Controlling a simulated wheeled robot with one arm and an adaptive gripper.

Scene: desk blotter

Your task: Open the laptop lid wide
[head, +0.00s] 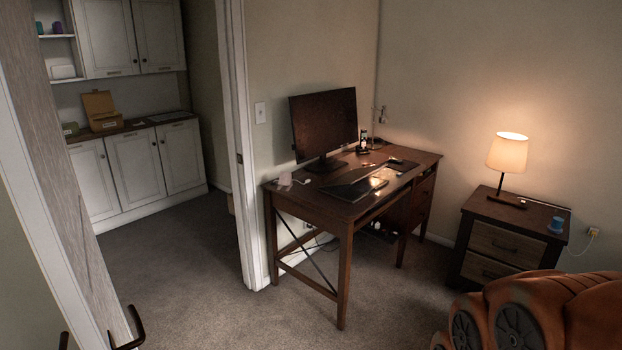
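A dark, thin, flat object (349,190) lies on the brown wooden desk (322,207), in front of the monitor. It looks like the laptop, but it is small and dark in the head view. It seems low and nearly flat, with a bright reflection at its right end. I cannot tell its lid's exact angle or where its hinge is. My gripper is not in view.
A monitor (324,124) stands at the desk's back left. Small items lie around it. Carpet (225,320) is clear before the desk. A doorway opens left toward white cabinets (140,167).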

